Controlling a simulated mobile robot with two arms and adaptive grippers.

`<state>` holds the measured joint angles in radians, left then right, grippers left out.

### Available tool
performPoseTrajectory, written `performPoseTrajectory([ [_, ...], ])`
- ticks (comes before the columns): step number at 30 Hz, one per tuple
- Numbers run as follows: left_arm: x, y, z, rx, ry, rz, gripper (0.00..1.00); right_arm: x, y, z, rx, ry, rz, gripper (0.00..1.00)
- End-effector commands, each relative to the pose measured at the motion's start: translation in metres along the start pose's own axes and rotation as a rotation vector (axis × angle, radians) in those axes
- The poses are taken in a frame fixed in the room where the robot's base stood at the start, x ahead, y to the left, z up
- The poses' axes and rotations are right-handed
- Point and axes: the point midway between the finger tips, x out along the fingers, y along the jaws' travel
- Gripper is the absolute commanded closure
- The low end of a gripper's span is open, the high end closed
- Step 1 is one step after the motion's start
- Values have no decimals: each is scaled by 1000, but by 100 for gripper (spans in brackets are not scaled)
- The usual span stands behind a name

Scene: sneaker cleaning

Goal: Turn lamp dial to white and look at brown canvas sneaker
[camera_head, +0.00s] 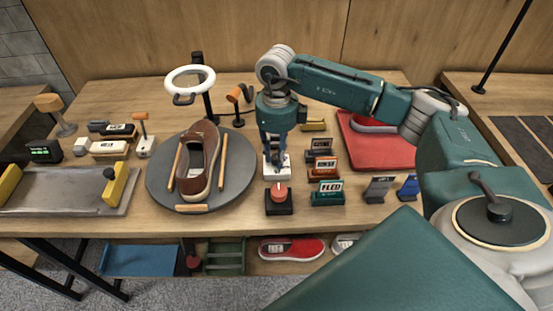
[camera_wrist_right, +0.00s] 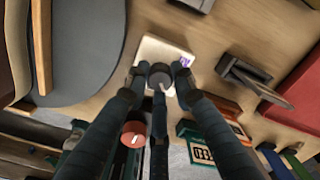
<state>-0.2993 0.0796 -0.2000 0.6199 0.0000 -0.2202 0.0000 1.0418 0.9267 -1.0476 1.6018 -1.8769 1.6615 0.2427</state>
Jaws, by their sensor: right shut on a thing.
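My right gripper (camera_head: 273,152) points down over a small white box (camera_head: 285,170) right of the plate. In the right wrist view my right gripper (camera_wrist_right: 160,82) is shut on a dark round dial (camera_wrist_right: 159,71) on that white box, which bears a purple mark. The dial's setting cannot be read. My left gripper is not in view.
A red knob on a black base (camera_head: 278,199) stands just in front of the white box and shows in the right wrist view (camera_wrist_right: 133,134). Labelled blocks (camera_head: 326,194) stand to the right. A red mat (camera_head: 385,150) lies behind them. A grey tray (camera_head: 75,198) is at left.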

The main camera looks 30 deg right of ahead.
Motion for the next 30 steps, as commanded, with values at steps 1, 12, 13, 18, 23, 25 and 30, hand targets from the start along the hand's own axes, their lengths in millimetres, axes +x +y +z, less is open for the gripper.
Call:
performPoseTrajectory([
  [1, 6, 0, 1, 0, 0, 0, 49, 3, 0, 0, -36, 0, 0, 100],
  [12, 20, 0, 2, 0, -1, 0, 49, 1, -1, -1, -253, 1, -1, 100],
  [13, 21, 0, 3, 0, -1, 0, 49, 1, -1, -1, -264, 2, -1, 100],
  [18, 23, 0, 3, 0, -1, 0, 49, 0, -1, -1, -303, 3, -1, 100],
  [23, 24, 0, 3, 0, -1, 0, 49, 0, -1, -1, -317, 3, -1, 100],
  [25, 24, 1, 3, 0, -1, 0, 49, 0, -2, -1, -318, 3, -1, 100],
  [30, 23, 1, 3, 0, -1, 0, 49, 0, -2, -1, -318, 4, -2, 100],
])
